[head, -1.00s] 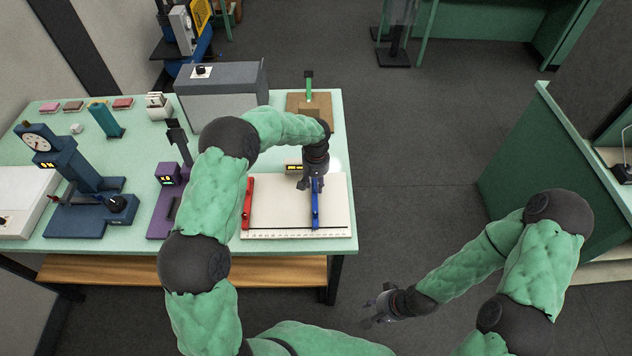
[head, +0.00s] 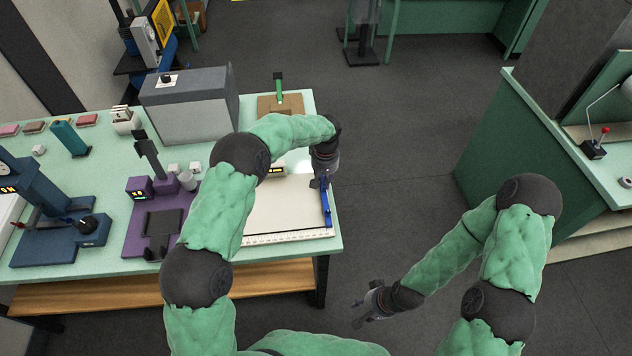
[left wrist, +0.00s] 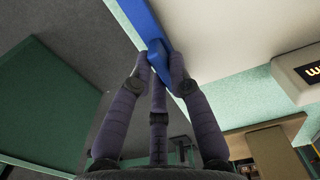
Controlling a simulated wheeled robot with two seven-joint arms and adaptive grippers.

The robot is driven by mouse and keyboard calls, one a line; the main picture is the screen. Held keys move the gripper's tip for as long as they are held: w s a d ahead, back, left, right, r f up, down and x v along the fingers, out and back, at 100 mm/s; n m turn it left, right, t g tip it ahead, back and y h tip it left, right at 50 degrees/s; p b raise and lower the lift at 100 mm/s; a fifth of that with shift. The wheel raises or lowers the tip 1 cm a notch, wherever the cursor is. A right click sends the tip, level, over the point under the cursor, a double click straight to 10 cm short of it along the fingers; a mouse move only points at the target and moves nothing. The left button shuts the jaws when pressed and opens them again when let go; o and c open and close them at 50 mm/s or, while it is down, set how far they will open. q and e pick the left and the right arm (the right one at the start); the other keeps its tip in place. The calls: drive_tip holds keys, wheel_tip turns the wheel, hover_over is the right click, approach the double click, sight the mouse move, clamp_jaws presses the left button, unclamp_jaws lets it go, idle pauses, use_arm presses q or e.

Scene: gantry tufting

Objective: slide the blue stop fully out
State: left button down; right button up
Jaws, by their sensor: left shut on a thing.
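The blue stop (head: 326,206) lies along the right edge of the pale board (head: 285,215), which has a ruler strip at its front. My left gripper (head: 322,182) is shut on the stop's far part. In the left wrist view, the fingers (left wrist: 160,62) close on the blue stop (left wrist: 144,22), which runs along the pale board's edge. I cannot tell whether the stop still touches the board. The red stop seen earlier is hidden behind my left arm. My right gripper (head: 364,311) is empty, fingers apart, over the floor right of the bench.
A grey box (head: 188,108) and a brown block with a green upright (head: 280,103) stand behind the board. A purple device (head: 155,215) stands to its left. The floor right of the bench is clear up to a green cabinet (head: 520,150).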

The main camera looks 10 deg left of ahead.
use_arm(q)
drive_tip(key=shift+d, duration=0.2)
drive_tip(key=c, duration=1.2)
unclamp_jaws()
drive_tip(key=shift+o, duration=0.3)
drive_tip(key=shift+d, duration=0.15)
drive_tip(key=shift+r, duration=0.15)
wheel_tip(320, 180, up, 12)
